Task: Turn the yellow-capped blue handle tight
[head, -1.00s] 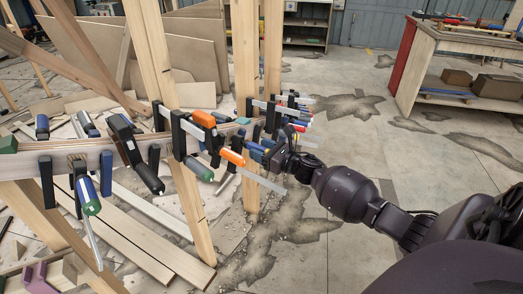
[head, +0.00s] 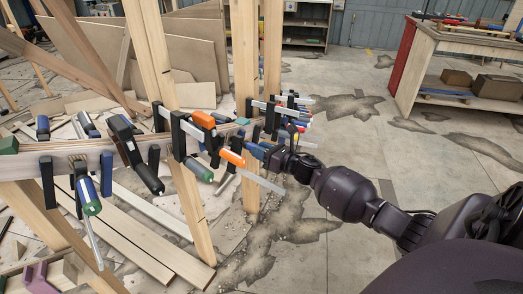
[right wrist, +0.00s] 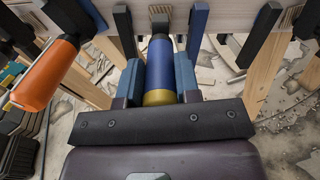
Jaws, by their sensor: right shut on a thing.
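The blue handle (right wrist: 160,62) with its yellow cap (right wrist: 159,97) stands in the middle of the right wrist view, on a clamp at the pale beam. My right gripper (right wrist: 158,74) is shut on this handle, with one blue finger pad on each side and the yellow cap near the palm. In the head view my right gripper (head: 266,154) is at the clamps near the middle, reaching in from the right; the handle is mostly hidden there. My left gripper is in neither view.
An orange-handled clamp (right wrist: 45,75) is close on the left of my right gripper in the wrist view. Dark clamp bars stand on both sides. Several more clamps line the beam (head: 100,158). Wooden posts (head: 246,70) rise behind. The floor at right is open.

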